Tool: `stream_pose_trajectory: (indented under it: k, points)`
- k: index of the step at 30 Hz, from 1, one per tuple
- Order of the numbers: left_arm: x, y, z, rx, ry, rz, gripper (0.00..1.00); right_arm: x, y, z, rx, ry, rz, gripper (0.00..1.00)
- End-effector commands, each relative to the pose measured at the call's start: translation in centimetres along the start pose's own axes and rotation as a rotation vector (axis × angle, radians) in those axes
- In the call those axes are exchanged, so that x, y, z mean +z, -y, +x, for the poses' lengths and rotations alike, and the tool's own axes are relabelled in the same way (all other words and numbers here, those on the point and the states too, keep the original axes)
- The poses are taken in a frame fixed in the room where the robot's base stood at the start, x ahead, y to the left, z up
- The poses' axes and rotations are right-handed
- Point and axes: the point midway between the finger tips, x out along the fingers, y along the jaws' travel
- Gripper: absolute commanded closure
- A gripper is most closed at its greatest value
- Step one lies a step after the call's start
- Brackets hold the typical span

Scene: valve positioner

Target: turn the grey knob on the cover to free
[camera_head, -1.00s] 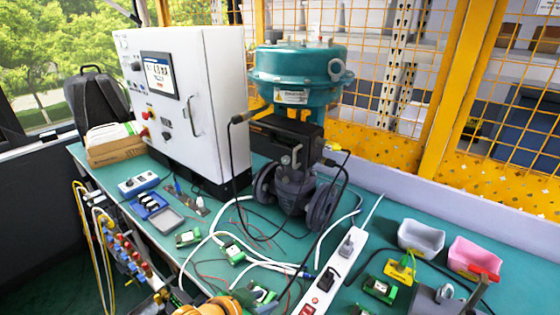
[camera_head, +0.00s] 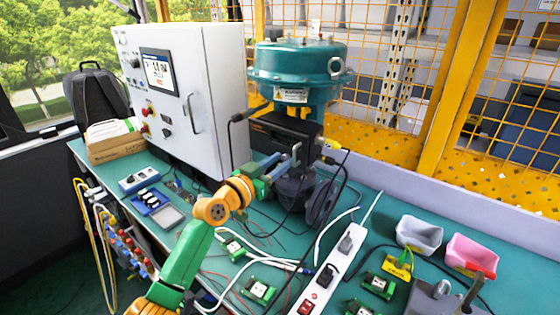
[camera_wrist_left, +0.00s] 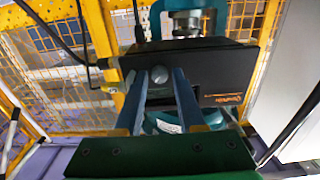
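The black positioner box (camera_head: 290,127) sits under the teal actuator (camera_head: 298,75), and its front cover (camera_wrist_left: 222,65) faces me in the left wrist view. A small round grey knob (camera_wrist_left: 159,74) on the cover shows between the two blue fingers. My left gripper (camera_head: 284,158) is in front of the box, fingers pointing at it. In the left wrist view the fingers (camera_wrist_left: 163,84) are apart, one on each side of the knob; I cannot tell whether they touch it. The knob is not clear in the head view. My right gripper is not in view.
The white control cabinet (camera_head: 205,110) stands left of the valve. Black cables (camera_head: 342,185) hang beside the box. A power strip (camera_head: 332,270), several green modules (camera_head: 378,285), and grey and pink bins (camera_head: 420,234) lie on the green bench. A yellow mesh fence stands behind.

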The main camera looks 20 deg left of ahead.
Motion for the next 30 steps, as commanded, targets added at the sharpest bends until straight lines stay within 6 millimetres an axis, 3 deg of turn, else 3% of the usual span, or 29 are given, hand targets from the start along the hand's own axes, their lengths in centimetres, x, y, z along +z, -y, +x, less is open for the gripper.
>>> stream_pose_trajectory:
  k: [9, 13, 23, 30]
  points:
    - [0.06, -0.03, 0.27, 0.0, 0.002, 0.001, 0.64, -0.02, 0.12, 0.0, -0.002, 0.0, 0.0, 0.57]
    - [0.07, -0.04, 0.26, 0.0, 0.002, 0.001, 0.99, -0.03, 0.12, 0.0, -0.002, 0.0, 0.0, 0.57]
    - [0.07, -0.04, 0.24, 0.001, 0.002, -0.017, 1.0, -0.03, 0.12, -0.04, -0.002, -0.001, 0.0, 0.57]
    - [0.06, -0.03, 0.24, 0.0, 0.003, -0.131, 1.0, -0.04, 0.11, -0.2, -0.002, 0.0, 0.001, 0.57]
